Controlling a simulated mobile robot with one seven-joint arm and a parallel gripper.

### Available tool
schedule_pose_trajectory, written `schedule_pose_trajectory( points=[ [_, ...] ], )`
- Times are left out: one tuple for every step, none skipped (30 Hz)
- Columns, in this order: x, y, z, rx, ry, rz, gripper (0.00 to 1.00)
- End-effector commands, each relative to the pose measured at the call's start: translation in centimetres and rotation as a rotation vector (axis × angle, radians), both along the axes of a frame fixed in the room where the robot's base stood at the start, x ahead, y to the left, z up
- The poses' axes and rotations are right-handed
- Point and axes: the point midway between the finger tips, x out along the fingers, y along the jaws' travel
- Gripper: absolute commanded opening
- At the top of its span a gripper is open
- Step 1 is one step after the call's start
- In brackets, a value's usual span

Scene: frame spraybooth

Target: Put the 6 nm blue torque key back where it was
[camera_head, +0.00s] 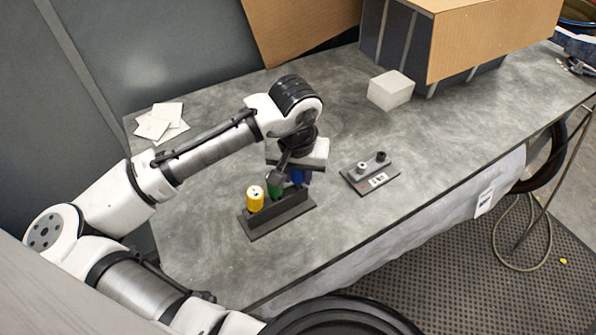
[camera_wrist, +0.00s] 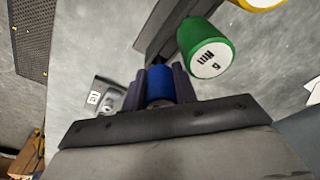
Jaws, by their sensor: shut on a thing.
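The blue torque key (camera_wrist: 160,84) is between the two fingers of my gripper (camera_wrist: 159,77) in the wrist view, and the fingers are shut on it. In the head view the blue key (camera_head: 299,177) shows partly, below my wrist, at the right end of the dark key holder (camera_head: 277,220). Whether its lower end sits in the holder or hangs just above it is hidden. The green key (camera_wrist: 205,47), with a marked white end, stands beside it, and the yellow key (camera_head: 255,199) stands at the holder's left end.
A small grey plate with two posts and a label (camera_head: 378,181) lies right of the holder. A white block (camera_head: 390,90) and a large cardboard box (camera_head: 490,38) stand farther back. White sheets (camera_head: 160,122) lie at the back left. The tabletop (camera_head: 340,235) in front is clear.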

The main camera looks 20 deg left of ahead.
Motion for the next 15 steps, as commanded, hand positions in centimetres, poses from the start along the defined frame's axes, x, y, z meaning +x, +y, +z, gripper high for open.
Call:
schedule_pose_trajectory(
  points=[
    [0.01,-0.02,-0.23,-0.001,0.0,0.0,0.04],
    [0.01,-0.02,-0.34,-0.001,0.0,0.0,0.04],
    [0.01,-0.01,-0.29,0.0,0.0,0.0,0.31],
    [0.01,-0.01,-0.24,0.0,0.0,0.0,0.35],
    [0.01,-0.01,-0.23,0.0,0.0,0.0,0.39],
    [0.01,0.0,-0.23,0.0,0.0,0.0,0.44],
    [0.01,-0.01,-0.23,0.0,0.0,0.0,0.48],
    [0.01,0.0,-0.23,0.0,0.0,0.0,0.5],
    [0.01,0.0,-0.23,0.0,0.0,0.0,0.5],
    [0.01,0.0,-0.23,0.0,0.0,0.0,0.5],
    [0.01,0.0,-0.23,0.0,0.0,0.0,0.5],
    [0.01,0.0,-0.23,0.0,0.0,0.0,0.5],
    [0.0,0.0,-0.23,0.0,0.0,0.0,0.5],
    [0.0,0.0,-0.22,0.0,0.0,0.0,0.5],
    [0.0,0.0,-0.19,0.0,0.0,0.0,0.5]
  ],
)
